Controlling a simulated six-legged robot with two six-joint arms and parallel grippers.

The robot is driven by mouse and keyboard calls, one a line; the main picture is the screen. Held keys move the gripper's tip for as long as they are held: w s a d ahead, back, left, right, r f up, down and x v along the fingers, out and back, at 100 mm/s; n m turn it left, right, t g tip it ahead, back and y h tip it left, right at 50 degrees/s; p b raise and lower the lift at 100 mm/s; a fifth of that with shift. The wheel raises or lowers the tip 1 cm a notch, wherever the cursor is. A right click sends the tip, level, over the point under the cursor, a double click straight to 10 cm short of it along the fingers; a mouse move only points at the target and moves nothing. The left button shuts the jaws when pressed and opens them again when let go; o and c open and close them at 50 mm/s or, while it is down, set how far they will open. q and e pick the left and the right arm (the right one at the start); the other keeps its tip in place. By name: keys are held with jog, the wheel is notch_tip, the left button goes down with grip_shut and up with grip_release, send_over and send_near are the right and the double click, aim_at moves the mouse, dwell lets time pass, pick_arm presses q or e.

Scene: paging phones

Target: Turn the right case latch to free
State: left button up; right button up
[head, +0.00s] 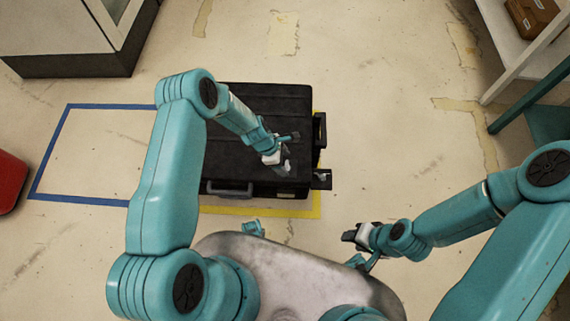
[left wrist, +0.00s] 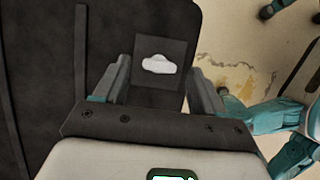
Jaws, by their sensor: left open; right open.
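The black case (head: 255,110) lies on the floor in the middle of the head view. My left gripper (head: 283,160) is open above the front right part of the case. In the head view the gripper partly hides this spot. My right gripper (head: 349,237) is open and empty, in front and to the right of the case.
Yellow tape (head: 300,213) borders the case, and a blue tape rectangle (head: 90,106) lies to its left. A small black bracket (head: 321,179) juts from the case's right side. A grey handle (head: 229,188) is on the front. A shelf (head: 497,40) stands at right.

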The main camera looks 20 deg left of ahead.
pick_arm(q)
jog(key=shift+x, duration=0.85)
jog(key=c, duration=1.1)
jog(key=shift+o, duration=0.2)
